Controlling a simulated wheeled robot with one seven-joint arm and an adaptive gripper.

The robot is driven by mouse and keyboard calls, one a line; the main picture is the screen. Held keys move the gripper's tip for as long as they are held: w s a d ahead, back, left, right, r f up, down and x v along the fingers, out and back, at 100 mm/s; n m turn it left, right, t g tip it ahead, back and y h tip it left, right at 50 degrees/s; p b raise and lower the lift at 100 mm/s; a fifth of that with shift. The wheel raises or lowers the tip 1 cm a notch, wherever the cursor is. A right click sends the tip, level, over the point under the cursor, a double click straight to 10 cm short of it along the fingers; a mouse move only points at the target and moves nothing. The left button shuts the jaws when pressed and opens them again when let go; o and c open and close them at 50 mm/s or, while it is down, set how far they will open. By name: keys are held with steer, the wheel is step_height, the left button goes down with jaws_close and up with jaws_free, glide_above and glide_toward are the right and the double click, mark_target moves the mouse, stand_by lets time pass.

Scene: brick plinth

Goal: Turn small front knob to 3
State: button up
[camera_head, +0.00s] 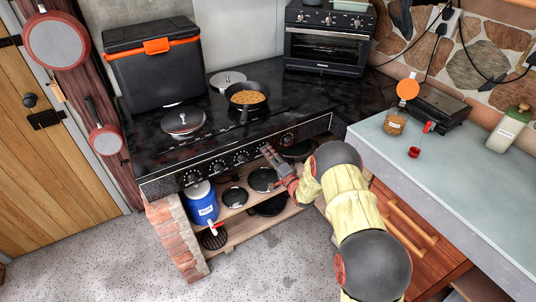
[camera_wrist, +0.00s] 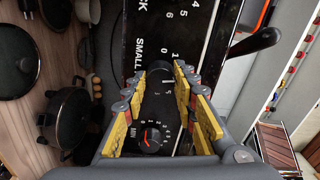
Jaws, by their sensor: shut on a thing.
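The black stove's front panel (camera_head: 212,164) carries a row of dark knobs. My gripper (camera_head: 266,151) reaches this panel right of the middle in the head view. In the wrist view, my gripper (camera_wrist: 160,74) has its yellow-padded fingers on both sides of a dark knob (camera_wrist: 160,82) and is shut on it. The word SMALL is printed beside this knob, and a 0 and a 1 show near its edge. The fingers cover part of the knob and scale, so its exact setting is unclear.
A round dial (camera_wrist: 152,138) with a red pointer sits close beside the held knob. A blue jug (camera_head: 203,205) and pans stand on the shelf below. A frying pan (camera_head: 246,96) with food is on the stove top. A grey counter (camera_head: 450,165) lies to the right.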

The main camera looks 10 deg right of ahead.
steer(key=shift+m, duration=0.9)
steer(key=o, duration=1.2)
steer(key=shift+c, duration=0.2)
steer(key=v, duration=1.2)
